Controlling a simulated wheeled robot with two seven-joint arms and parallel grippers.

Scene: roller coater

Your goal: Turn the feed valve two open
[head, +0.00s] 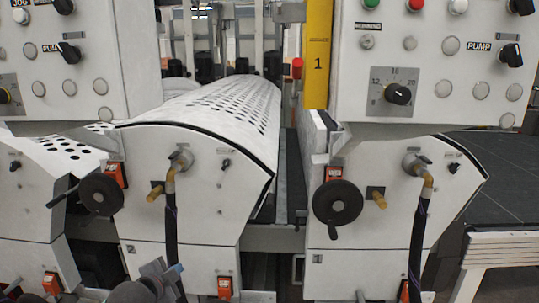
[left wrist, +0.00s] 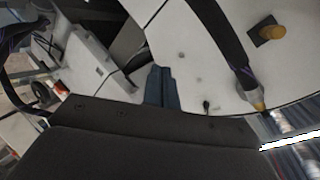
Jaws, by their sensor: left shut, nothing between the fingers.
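No label reading feed valve two is legible. A small black lever (head: 225,164) under a small label sits right of the hose fitting on the middle coater unit; it is likely the small black lever in the left wrist view (left wrist: 207,106). Similar levers sit on the left unit (head: 15,165) and right unit (head: 453,168). My left gripper (head: 175,272) is low in front of the middle unit, below the lever and apart from it. Its blue fingers (left wrist: 160,86) are shut and empty. A grey sliver at the bottom edge may be my right gripper (head: 360,297); its state is hidden.
A black hose (head: 171,235) hangs from the middle unit's brass fitting, close to my left gripper. A black handwheel (head: 102,194) and brass stub (head: 155,193) stick out nearby. The right unit has another handwheel (head: 338,202) and hose (head: 417,250). Control boxes (head: 430,60) overhang above.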

